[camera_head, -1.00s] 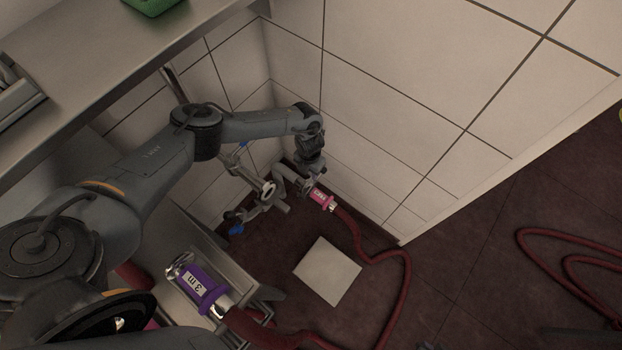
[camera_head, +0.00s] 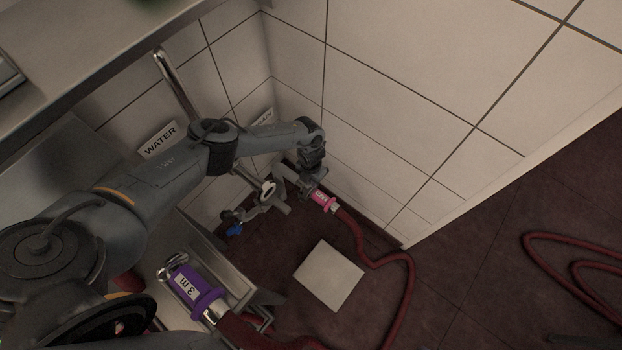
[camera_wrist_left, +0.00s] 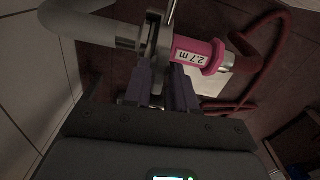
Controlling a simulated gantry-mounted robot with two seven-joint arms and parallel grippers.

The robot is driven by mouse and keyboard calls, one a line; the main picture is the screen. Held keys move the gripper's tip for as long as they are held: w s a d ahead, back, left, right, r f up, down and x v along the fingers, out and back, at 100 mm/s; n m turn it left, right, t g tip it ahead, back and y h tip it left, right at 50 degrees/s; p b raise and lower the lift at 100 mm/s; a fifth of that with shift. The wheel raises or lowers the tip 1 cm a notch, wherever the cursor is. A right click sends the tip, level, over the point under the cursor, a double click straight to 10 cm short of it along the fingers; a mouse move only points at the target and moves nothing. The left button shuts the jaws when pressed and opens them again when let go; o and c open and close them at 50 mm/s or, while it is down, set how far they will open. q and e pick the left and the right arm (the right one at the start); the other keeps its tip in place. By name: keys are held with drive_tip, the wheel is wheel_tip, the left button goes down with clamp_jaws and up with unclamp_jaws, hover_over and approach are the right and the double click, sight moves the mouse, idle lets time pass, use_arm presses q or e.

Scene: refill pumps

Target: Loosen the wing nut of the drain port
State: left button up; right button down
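The drain port is a grey pipe with a clamp low by the wall corner, joined to a pink hose coupling (camera_head: 323,200) marked 2.7 m. My left arm reaches down to it, with the left gripper (camera_head: 308,182) small and dark beside the coupling. In the left wrist view, the two fingers of the left gripper (camera_wrist_left: 161,75) are apart, with a gap between them. I cannot make out the wing nut clearly or any contact. My right gripper is out of view.
A purple coupling (camera_head: 190,287) marked 3 m lies at the lower left. A blue-handled valve (camera_head: 234,229) is left of the drain. A pale square plate (camera_head: 328,275) and red hose (camera_head: 408,290) are on the dark floor. Tiled walls close in behind the drain.

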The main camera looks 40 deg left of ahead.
use_arm(q)
clamp_jaws()
